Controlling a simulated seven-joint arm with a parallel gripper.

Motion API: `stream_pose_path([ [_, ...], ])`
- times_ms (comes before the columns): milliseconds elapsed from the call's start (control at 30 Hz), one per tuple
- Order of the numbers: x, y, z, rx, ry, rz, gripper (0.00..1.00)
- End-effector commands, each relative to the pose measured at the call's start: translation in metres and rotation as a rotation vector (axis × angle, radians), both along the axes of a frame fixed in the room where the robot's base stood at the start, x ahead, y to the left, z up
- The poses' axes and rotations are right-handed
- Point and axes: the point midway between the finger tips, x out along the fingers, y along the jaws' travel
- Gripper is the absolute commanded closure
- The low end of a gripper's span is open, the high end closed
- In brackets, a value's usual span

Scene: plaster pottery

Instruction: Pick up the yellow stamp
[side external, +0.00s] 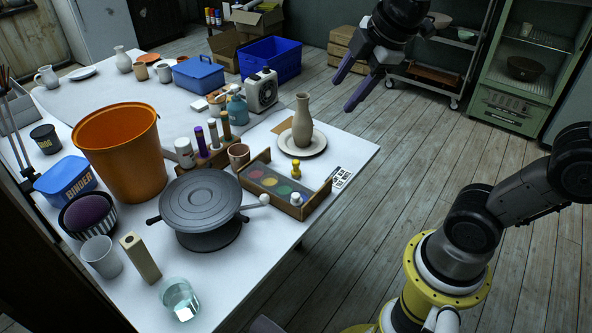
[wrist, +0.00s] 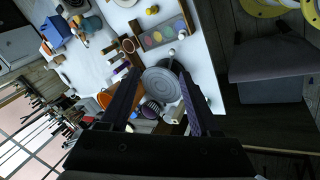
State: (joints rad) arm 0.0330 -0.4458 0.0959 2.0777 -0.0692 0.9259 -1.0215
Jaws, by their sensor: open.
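The yellow stamp (side external: 296,169) is a small knobbed piece standing upright at the rear right of the wooden paint box (side external: 318,196). In the wrist view the yellow stamp (wrist: 152,10) is small, near the top edge. My gripper (side external: 342,96) is high above the floor, beyond and to the right of the table, well apart from the stamp. Its two dark purple fingers are spread with nothing between them; they also show in the wrist view (wrist: 160,76).
A vase (side external: 303,122) on a white plate (side external: 318,149) stands behind the stamp. A white-topped stamp (side external: 296,199) is at the box's front corner. A grey turntable (side external: 198,199) and orange bucket (side external: 124,160) stand left. The table's right edge is near; air above the floor is free.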

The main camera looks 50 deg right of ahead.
Motion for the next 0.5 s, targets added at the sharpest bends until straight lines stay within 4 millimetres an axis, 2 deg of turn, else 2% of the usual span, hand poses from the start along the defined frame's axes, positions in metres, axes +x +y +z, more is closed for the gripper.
stream_pose_path([
  [33,0.023,-0.005,-0.003,-0.045,0.036,0.067,0.37],
  [100,0.052,-0.013,-0.008,-0.107,0.080,0.166,0.37],
  [267,0.114,-0.032,-0.037,-0.207,0.188,0.355,0.37],
  [367,0.148,-0.046,-0.066,-0.242,0.260,0.448,0.37],
  [500,0.185,-0.065,-0.119,-0.250,0.360,0.523,0.37],
])
